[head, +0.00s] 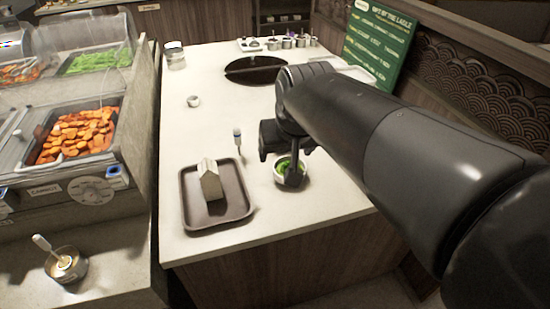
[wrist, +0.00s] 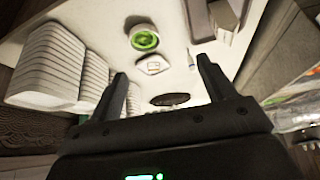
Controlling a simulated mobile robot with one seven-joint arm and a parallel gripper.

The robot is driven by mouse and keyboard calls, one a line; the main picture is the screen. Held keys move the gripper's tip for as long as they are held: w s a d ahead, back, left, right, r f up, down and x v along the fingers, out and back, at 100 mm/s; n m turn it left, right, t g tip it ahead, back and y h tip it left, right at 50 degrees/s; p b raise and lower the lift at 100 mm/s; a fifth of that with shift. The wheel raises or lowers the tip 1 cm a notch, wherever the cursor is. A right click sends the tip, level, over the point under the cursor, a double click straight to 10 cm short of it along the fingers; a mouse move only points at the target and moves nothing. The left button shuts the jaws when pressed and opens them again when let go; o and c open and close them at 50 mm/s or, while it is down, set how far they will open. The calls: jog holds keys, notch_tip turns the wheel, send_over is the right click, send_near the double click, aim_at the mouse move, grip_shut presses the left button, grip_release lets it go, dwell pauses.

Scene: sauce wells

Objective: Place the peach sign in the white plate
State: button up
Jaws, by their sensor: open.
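My gripper (wrist: 163,70) is open, with nothing between its fingers, and it hangs over the counter. In the wrist view a small pale sign-like piece (wrist: 153,65) lies on the counter just beyond the fingertips. It may be the peach sign, but its colour and print are too blurred to tell. In the head view my arm and gripper (head: 281,158) hide that spot. Stacked white plates or trays (wrist: 55,65) stand at the left of the wrist view. I cannot tell which is the white plate. In the head view a white tray-like edge (head: 355,72) shows behind my arm.
A white bowl of green food (head: 278,177) is close to my gripper. A brown tray (head: 232,212) holds a house-shaped block (head: 209,182). A dark round opening (head: 256,70) and a green sign board (head: 378,45) are farther back.

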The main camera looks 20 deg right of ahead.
jog(key=s+a+f+n, duration=0.1)
jog(key=s+f, duration=0.1)
jog(key=s, duration=0.7)
jog(key=shift+s+a+f, duration=0.2)
jog(key=shift+a+f, duration=0.05)
jog(key=shift+f, duration=0.15)
dwell(0.6)
